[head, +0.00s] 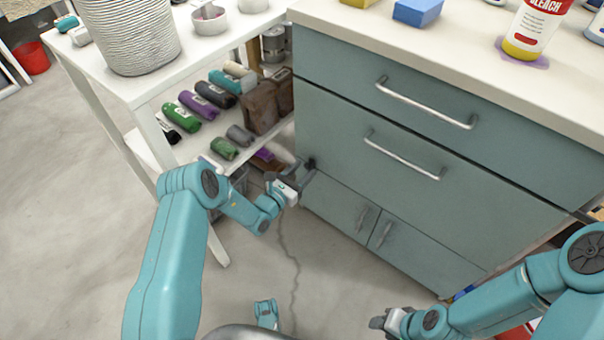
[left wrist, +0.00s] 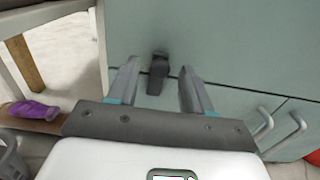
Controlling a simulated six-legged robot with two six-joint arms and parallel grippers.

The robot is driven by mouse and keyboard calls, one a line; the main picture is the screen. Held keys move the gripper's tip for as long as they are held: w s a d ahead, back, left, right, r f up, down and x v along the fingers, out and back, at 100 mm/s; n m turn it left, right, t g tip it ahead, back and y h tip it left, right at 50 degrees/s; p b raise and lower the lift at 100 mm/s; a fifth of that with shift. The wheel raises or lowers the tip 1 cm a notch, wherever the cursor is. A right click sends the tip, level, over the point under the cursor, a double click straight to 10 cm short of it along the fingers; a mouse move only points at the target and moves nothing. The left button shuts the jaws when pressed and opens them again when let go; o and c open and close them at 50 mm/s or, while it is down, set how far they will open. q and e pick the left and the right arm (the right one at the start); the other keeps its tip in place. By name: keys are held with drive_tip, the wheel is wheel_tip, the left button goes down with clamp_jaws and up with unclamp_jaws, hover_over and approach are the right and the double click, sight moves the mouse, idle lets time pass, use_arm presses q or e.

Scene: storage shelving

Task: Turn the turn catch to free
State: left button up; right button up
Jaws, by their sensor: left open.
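The turn catch (left wrist: 158,72) is a small dark piece on the grey-green cabinet front, its lever hanging down with a slight tilt. In the head view it is a dark spot (head: 310,162) near the cabinet's left edge, by the drawer's lower corner. My left gripper (head: 302,179) is open and empty in front of it. In the left wrist view my left gripper's fingers (left wrist: 159,82) stand either side of the lever; I see no contact. My right gripper (head: 386,320) is low at the bottom of the head view, and its jaws are unclear.
The cabinet (head: 400,215) has two drawers with bar handles and two lower doors with handles (head: 372,225). A white shelf (head: 190,150) with rolled cloths stands close on the left. The floor (head: 330,280) in front is mostly clear.

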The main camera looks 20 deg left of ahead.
use_arm(q)
drive_tip(key=shift+w+d, duration=0.1)
drive_tip(key=shift+w, duration=0.05)
clamp_jaws()
